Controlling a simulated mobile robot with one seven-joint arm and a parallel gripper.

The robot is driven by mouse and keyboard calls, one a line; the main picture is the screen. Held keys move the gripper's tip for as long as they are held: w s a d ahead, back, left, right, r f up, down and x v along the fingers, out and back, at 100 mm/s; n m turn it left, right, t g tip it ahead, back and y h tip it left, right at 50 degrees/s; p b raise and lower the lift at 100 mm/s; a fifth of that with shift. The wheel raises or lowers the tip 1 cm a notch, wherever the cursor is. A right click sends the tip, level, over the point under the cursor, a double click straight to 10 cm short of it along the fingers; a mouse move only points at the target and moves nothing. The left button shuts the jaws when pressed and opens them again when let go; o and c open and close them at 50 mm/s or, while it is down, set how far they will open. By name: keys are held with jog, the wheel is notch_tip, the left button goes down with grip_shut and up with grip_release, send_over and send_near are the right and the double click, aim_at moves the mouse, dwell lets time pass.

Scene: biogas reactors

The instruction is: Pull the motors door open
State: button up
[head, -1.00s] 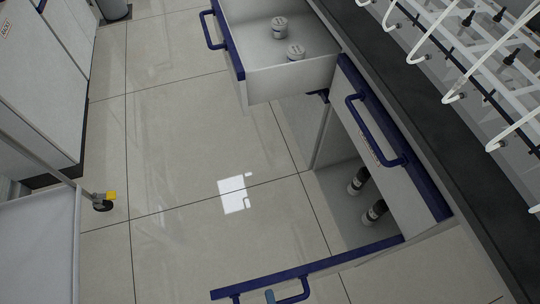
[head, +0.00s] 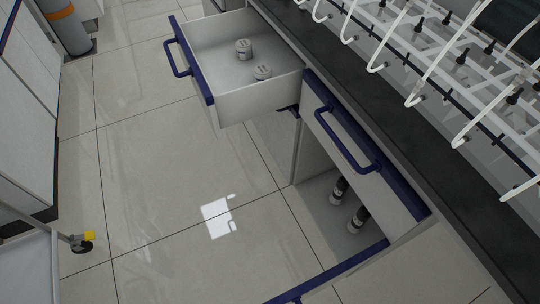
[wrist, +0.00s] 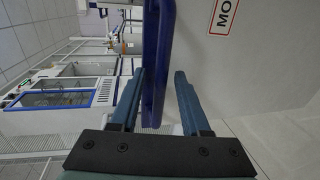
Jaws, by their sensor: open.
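The motors door (head: 340,273) stands swung out from the cabinet in the head view, its blue edge running down to the bottom border. In the wrist view its pale panel (wrist: 245,70) carries a red-framed label (wrist: 225,16) with "MO" readable. A blue bar (wrist: 156,65), which looks like its handle, runs between the fingers of my gripper (wrist: 158,85). The fingers are open on either side of the bar, with a gap on the right; I cannot tell if the left one touches. My gripper is out of the head view.
Tubing racks stand on the dark counter (head: 390,105).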

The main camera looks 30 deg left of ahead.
jog(key=shift+d, duration=0.1)
jog(key=v, duration=1.2)
jog(key=shift+s+d+r, duration=0.15)
jog(key=shift+s+d, duration=0.05)
jog(key=shift+d, duration=0.15)
